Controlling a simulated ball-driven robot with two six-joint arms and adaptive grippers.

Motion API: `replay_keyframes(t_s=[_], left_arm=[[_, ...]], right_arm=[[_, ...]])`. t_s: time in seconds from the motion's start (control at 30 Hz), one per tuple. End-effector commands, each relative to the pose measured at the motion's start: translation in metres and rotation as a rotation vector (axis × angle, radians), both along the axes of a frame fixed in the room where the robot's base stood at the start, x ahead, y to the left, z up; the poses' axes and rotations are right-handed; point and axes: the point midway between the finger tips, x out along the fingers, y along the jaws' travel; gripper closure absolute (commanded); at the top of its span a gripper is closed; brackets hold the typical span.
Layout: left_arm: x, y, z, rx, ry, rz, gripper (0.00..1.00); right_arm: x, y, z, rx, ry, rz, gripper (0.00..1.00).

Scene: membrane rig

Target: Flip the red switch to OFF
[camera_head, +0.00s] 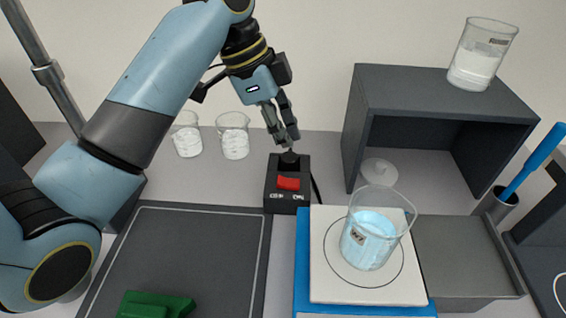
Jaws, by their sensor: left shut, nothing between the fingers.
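The red switch (289,183) is a small red rocker on the front of a black switch box (274,199), in the middle of the head view. White lettering below the rocker reads as OFF and ON. Which way the rocker is tipped is too small to tell. My left gripper (285,146) is shut and empty, pointing down just above and behind the rocker, at the back top of the box. Whether its tips touch the box cannot be told. My right gripper is not in view.
A beaker of blue liquid (370,243) stands on a white-topped plate (328,285) right of the box. Two beakers (234,140) stand behind. A grey shelf (440,95) bears another beaker (480,60). A dark mat (190,255) with a green block (155,304) lies front left.

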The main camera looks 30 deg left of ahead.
Motion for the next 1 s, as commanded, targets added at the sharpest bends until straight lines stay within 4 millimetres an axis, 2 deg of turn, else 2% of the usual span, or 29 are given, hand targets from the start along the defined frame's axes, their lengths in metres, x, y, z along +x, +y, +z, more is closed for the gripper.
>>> replay_keyframes(t_s=[0.2, 0.4, 0.6, 0.87, 1.0], left_arm=[[0.006, -0.016, -0.043, -0.003, 0.004, 0.0, 1.0], [0.001, -0.003, -0.067, 0.002, 0.002, 0.001, 1.0], [0.0, 0.001, -0.076, 0.001, 0.0, 0.0, 1.0], [0.0, 0.001, -0.077, 0.001, 0.0, 0.0, 1.0], [0.006, 0.002, -0.079, -0.009, -0.007, 0.0, 1.0]], right_arm=[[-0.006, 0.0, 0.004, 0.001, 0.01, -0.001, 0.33], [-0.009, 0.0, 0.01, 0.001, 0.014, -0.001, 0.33], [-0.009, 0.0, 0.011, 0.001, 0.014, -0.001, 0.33], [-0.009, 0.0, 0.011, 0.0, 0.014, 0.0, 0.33], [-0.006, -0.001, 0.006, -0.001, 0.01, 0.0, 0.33]])
